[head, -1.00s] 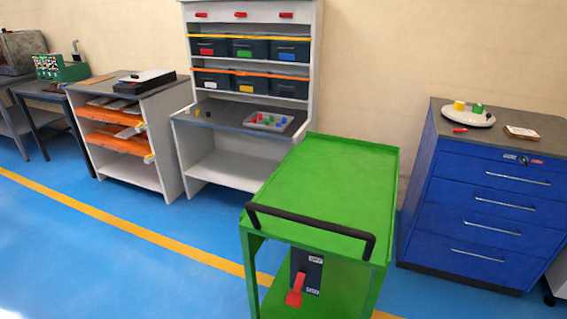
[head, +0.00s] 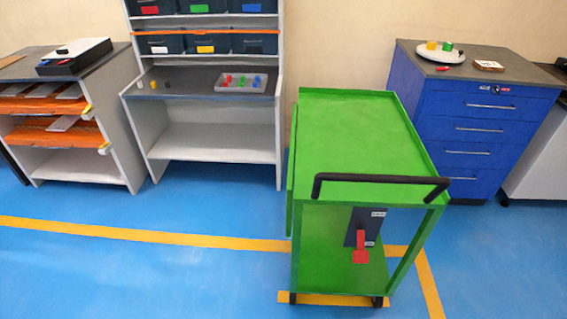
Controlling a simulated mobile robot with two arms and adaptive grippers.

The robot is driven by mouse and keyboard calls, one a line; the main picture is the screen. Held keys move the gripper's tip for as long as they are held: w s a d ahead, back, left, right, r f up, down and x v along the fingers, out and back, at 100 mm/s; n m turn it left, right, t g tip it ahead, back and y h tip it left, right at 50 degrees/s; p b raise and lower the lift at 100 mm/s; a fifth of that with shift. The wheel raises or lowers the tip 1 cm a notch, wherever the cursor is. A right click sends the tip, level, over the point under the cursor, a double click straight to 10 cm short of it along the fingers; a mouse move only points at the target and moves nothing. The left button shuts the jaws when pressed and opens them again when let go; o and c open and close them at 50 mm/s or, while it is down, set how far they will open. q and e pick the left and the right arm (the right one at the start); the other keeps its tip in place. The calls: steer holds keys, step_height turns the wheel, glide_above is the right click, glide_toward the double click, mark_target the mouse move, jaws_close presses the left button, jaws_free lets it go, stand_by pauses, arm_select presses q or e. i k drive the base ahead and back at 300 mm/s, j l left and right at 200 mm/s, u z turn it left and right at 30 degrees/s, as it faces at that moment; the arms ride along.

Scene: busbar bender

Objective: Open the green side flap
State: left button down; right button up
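The green cart (head: 352,140) stands right of the middle of the head view, with a black push handle (head: 380,179) at its near end. A narrow green panel (head: 291,190) hangs down along the cart's left side. I see it nearly edge-on and it looks like the side flap, folded down. Below the top, a dark plate (head: 364,222) with a red lever (head: 361,246) shows at the near end. Neither of my grippers is in view.
Blue floor with yellow lines (head: 140,234) is free in front and to the left of the cart. A blue drawer cabinet (head: 460,140) stands close on the right. A shelf workbench (head: 215,142) and a rack with orange trays (head: 60,133) stand behind left.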

mark_target(292, 167)
steer(key=j+z, duration=0.15)
steer(key=j, duration=0.35)
steer(key=k+j+z, duration=0.15)
steer(key=j, duration=0.35)
steer(key=j+z, duration=0.2)
steer(key=j, duration=0.3)
steer(key=i+j+z, duration=0.1)
steer(key=j, duration=0.25)
steer(key=i+j, duration=0.25)
steer(key=i+j+z, duration=0.15)
steer(key=j, duration=0.3)
steer(key=i+j+z, duration=0.1)
steer(key=j, duration=0.3)
steer(key=i+j, duration=0.15)
steer(key=j, duration=0.25)
steer(key=i+j+z, duration=0.15)
steer(key=j, duration=0.2)
